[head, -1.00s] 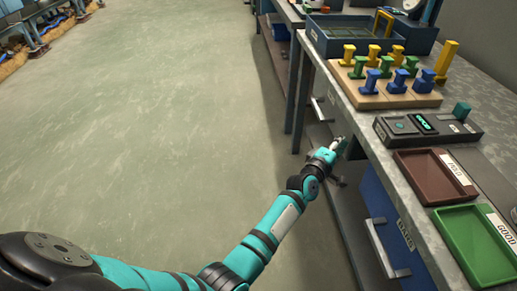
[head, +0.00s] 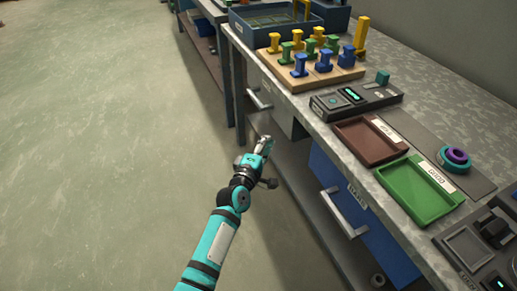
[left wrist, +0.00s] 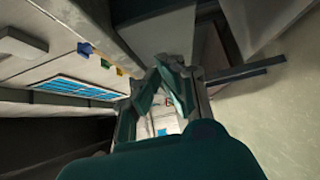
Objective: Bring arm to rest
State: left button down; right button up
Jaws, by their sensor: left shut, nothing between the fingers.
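My left arm reaches in from the bottom of the head view. Its gripper (head: 264,146) is over the floor at the front of the workbench, below the tabletop and near the drawer handles. The gripper is shut and empty. In the left wrist view its two fingers (left wrist: 170,75) come together at the tips with nothing between them. The gripper looks apart from the bench, though its exact distance is hard to tell. My right gripper is in neither view.
The workbench (head: 300,110) holds a peg board (head: 300,75), a tester (head: 355,100), a brown tray (head: 370,142) and a green tray (head: 415,193). A blue drawer (head: 360,205) with a protruding handle (head: 345,213) is close right of my arm. The floor (head: 110,150) at left is clear.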

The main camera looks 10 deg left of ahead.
pick_arm(q)
jog(key=s, duration=0.2)
jog(key=s+a, duration=0.1)
jog(key=shift+s, duration=0.4)
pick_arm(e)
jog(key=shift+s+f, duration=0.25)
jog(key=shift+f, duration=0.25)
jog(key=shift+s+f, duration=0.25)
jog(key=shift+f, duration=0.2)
